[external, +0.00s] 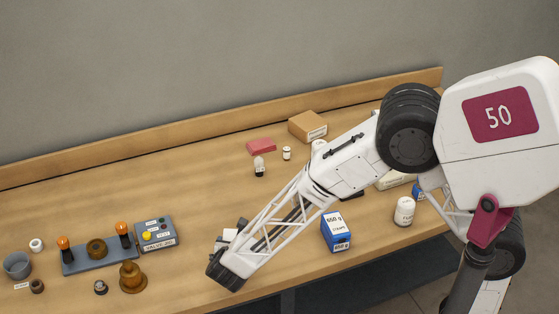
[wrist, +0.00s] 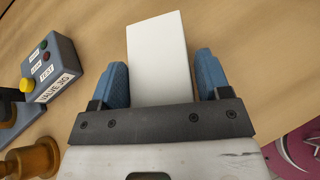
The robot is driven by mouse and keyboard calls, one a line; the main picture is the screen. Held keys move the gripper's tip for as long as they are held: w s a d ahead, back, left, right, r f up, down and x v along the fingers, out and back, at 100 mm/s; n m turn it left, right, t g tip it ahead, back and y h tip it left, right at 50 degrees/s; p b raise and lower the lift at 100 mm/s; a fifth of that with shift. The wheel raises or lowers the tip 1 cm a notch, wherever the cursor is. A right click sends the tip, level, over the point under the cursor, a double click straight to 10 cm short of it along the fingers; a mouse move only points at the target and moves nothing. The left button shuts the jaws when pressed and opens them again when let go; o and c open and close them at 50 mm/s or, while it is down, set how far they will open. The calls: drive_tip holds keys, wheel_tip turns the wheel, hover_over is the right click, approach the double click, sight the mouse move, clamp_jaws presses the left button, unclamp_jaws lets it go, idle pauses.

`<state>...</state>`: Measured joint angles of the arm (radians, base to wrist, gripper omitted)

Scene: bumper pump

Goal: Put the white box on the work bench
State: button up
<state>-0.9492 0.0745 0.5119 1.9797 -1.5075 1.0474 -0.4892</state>
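The white box shows in the wrist view (wrist: 158,55) as a plain white block between my gripper's two blue fingers. It sits slightly turned relative to them, with narrow gaps at its sides. My gripper (wrist: 160,80) looks open around it; firm contact is not visible. In the external view, my gripper (external: 229,238) is low over the front of the work bench (external: 190,190), and a small part of the white box (external: 229,234) shows beside it. The arm hides the rest. Whether the box touches the bench is unclear.
A valve control box (external: 156,234) and a grey plate with orange knobs (external: 98,254) are left of my gripper. A blue carton (external: 336,232) stands to the right. A brown box (external: 307,127) and red block (external: 261,146) lie behind. The bench's middle left is clear.

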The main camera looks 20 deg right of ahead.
drive_tip(key=o, duration=0.4)
drive_tip(key=shift+c, duration=0.2)
drive_tip(key=shift+r, duration=0.1)
drive_tip(key=v, duration=0.8)
drive_tip(key=shift+r, duration=0.2)
drive_tip(key=shift+w, duration=0.1)
drive_tip(key=shift+w, duration=0.1)
